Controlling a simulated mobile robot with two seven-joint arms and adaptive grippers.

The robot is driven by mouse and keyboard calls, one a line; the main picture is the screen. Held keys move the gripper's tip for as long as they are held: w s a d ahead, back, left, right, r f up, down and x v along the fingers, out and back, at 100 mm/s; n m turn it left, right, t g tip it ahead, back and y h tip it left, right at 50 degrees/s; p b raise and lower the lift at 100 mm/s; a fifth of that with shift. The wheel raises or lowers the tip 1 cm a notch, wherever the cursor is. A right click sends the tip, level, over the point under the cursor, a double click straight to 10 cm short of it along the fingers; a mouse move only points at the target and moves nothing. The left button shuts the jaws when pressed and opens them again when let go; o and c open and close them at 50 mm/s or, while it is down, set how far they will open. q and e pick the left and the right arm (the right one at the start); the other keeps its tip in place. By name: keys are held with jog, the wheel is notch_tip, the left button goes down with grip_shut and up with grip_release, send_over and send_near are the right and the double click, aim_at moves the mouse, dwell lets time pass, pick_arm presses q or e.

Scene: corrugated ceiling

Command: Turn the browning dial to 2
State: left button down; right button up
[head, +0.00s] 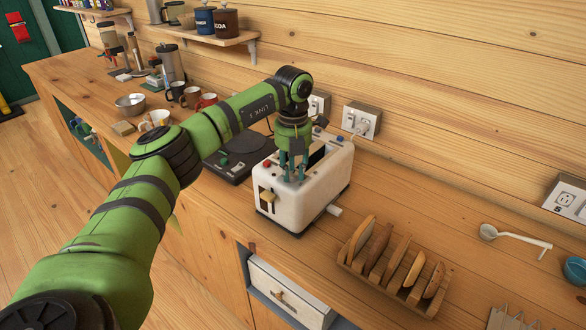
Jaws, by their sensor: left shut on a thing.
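The white toaster (318,192) stands on the wooden counter, with a yellow lever (267,197) on its front end and a red button (267,164) at its top edge. My left gripper (294,178) points down onto the toaster's top near the front end. Its fingers are shut on the browning dial, which they and the arm mostly hide. The dial's marks and its setting cannot be read. A slot shows dark behind the gripper. My right gripper is out of view.
A wooden rack (383,270) of bread slices stands right of the toaster. A dark flat appliance (236,152) lies to its left, partly behind my arm. A wall outlet (361,121) with a plug is behind. Mugs (191,97) stand farther left. A white ladle (512,240) lies at right.

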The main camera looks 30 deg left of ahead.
aim_at(293, 174)
pick_arm(q)
jog(key=n, duration=0.6)
jog(key=shift+f+n, duration=0.1)
jog(key=shift+n, duration=0.2)
dwell(0.4)
jog(key=c, duration=1)
grip_release()
notch_tip(293, 174, up, 12)
jog(key=shift+r, duration=0.1)
